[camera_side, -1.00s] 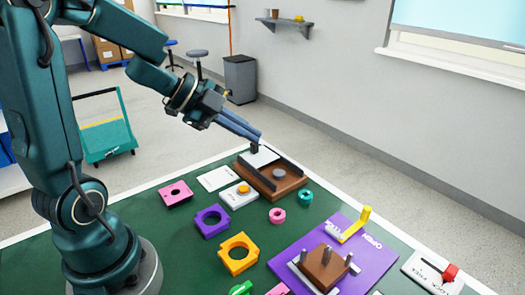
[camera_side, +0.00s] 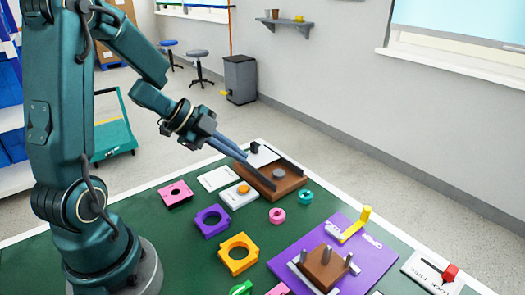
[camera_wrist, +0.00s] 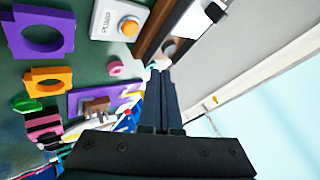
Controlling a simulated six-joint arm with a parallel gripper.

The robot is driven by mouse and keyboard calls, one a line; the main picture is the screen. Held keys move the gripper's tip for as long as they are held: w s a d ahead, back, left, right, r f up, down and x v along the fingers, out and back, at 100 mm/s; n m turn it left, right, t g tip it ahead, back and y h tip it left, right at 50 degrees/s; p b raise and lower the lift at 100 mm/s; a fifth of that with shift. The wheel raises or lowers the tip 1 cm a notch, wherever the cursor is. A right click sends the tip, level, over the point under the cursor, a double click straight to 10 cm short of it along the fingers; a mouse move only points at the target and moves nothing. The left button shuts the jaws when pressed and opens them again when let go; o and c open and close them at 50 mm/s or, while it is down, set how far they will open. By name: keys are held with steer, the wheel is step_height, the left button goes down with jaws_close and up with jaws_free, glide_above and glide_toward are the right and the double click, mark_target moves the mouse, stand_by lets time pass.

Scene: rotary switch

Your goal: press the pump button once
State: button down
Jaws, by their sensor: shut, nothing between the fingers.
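The pump button is an orange round button (camera_side: 243,189) on a white box (camera_side: 236,198) on the green table. In the wrist view the orange button (camera_wrist: 129,28) shows at the top, left of my fingers, with PUMP lettering on its white box (camera_wrist: 106,14). My gripper (camera_side: 245,157) is shut and empty. In the side view its fingertips are above and behind the button, near the left rail of a wooden tray. In the wrist view my gripper (camera_wrist: 157,72) points away from the camera, and the fingertips are apart from the button.
The wooden tray (camera_side: 290,183) with dark rails and a white knobbed lid (camera_side: 263,158) stands right behind the button. A blank white plate (camera_side: 217,179) lies to its left. Purple (camera_side: 197,218) and orange (camera_side: 225,264) holed blocks and a pink ring (camera_side: 277,215) lie in front.

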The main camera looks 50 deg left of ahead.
glide_above(238, 191)
steer(key=shift+f, duration=2.85)
steer(key=shift+f, duration=0.1)
steer(key=shift+f, duration=0.3)
steer(key=shift+f, duration=0.45)
steer(key=shift+r, duration=0.15)
stand_by(0.4)
steer(key=shift+r, duration=0.75)
step_height(238, 191, up, 5)
stand_by(0.4)
